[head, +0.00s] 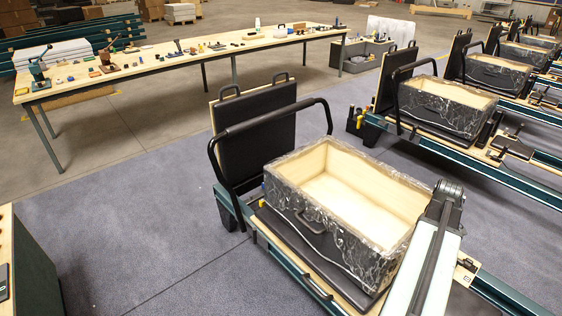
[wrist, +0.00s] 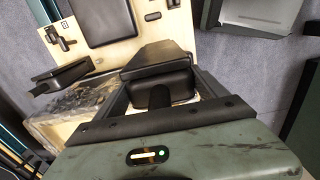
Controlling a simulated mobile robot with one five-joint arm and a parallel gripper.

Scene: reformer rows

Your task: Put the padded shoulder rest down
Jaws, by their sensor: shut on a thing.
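The padded shoulder rest (wrist: 158,58) is a black padded block in the middle of the wrist view. My gripper (wrist: 160,92) is shut on it, with a finger on each side of its lower part. The rest is in front of a pale wooden board, and I cannot tell whether it touches the board. In the head view my arm crosses the right side of the nearest reformer, and neither my gripper nor the held rest can be made out there.
A plastic-wrapped open box (head: 345,205) sits on the nearest reformer (head: 265,240). A similar black fitting (wrist: 60,76) is left of the held rest, and a flat black pad (wrist: 103,20) is beyond it. A long table (head: 180,62) with small parts stands behind.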

